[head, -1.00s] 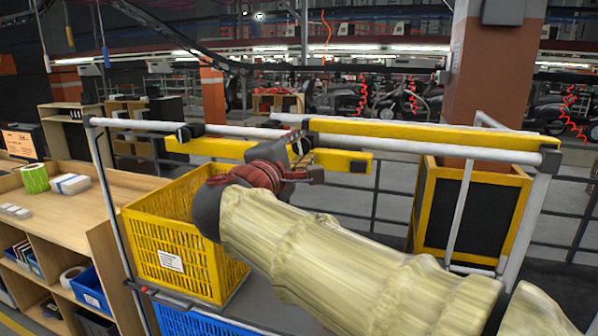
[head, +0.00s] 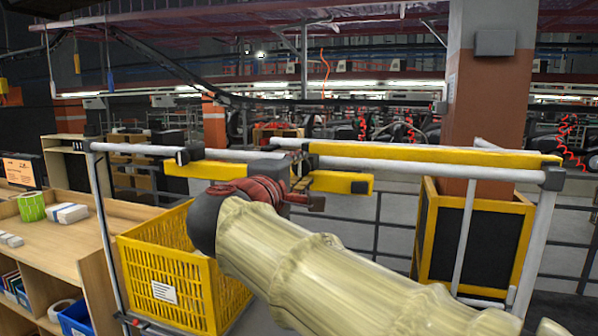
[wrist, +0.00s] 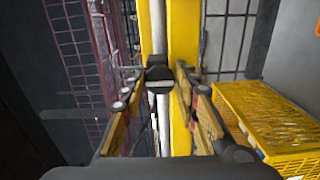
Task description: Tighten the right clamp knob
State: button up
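The right clamp (head: 299,160) is a dark block on the white rail (head: 355,164), beside the yellow bars, in the head view. My gripper (head: 300,190) is at this clamp, partly hidden behind my own arm. In the wrist view a black clamp part with a round knob (wrist: 159,74) sits on the white rail in front of the yellow bar. My gripper (wrist: 160,112) is open there, one finger on each side of the rail, with the knob between and just beyond the fingertips. I cannot tell whether a finger touches it. The left clamp (head: 184,156) is apart from my gripper.
A yellow crate (head: 170,265) stands below the rail; it also shows in the wrist view (wrist: 280,125). A black panel with a yellow frame (head: 440,235) and a white post (head: 537,235) stand right. A wooden bench (head: 85,235) is at the left.

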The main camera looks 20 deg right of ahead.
jog(key=o, duration=0.4)
jog(key=v, duration=1.2)
dwell(0.3)
